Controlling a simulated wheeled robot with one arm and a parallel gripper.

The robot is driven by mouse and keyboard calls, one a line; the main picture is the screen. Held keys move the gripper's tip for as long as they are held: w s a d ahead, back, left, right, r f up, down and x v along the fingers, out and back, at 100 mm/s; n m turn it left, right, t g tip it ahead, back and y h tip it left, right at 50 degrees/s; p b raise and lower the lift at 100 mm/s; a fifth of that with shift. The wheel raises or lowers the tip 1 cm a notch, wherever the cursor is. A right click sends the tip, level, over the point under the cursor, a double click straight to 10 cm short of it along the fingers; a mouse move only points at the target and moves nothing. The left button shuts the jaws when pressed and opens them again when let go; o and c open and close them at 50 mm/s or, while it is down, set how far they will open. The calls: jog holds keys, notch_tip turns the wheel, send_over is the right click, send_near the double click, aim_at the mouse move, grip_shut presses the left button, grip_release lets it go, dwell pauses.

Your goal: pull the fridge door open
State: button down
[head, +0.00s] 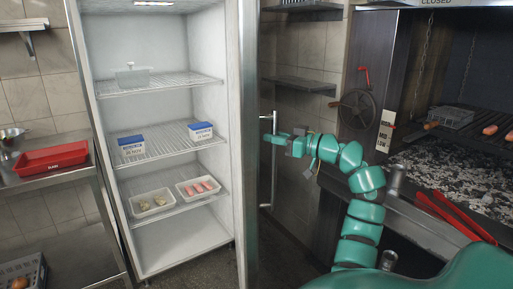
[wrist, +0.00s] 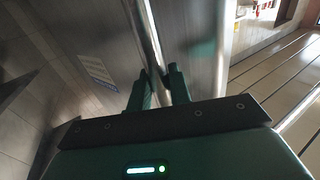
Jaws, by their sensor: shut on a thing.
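The fridge (head: 165,235) stands at the left of the head view with its door (head: 247,150) swung wide open, seen nearly edge-on. The lit white inside and its wire shelves show. The door's vertical metal handle (head: 274,170) is on the side facing right. My gripper (head: 268,138) is shut on the handle near its upper part. In the wrist view my gripper (wrist: 160,88) has its two fingers on either side of the handle bar (wrist: 147,40), with the door's metal face (wrist: 105,50) behind it.
Inside are a lidded container (head: 132,76), blue-lidded boxes (head: 131,146) and food trays (head: 198,187). A steel counter with a red tray (head: 50,159) is at left. The charcoal grill (head: 450,165) with red tongs (head: 455,215) is at right. Some dark floor shows below the door.

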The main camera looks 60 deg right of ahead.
jog(key=s+d+b, duration=0.3)
jog(key=s+d, duration=0.4)
jog(key=d, duration=0.4)
jog(key=shift+s, duration=0.15)
jog(key=c, duration=1.3)
grip_release()
jog(key=shift+d+f, duration=0.1)
jog(key=shift+c, duration=0.2)
jog(key=shift+s, duration=0.1)
jog(key=s+d, duration=0.1)
jog(key=s, duration=1.6)
jog(key=shift+d+b, duration=0.35)
jog(key=shift+b, duration=0.05)
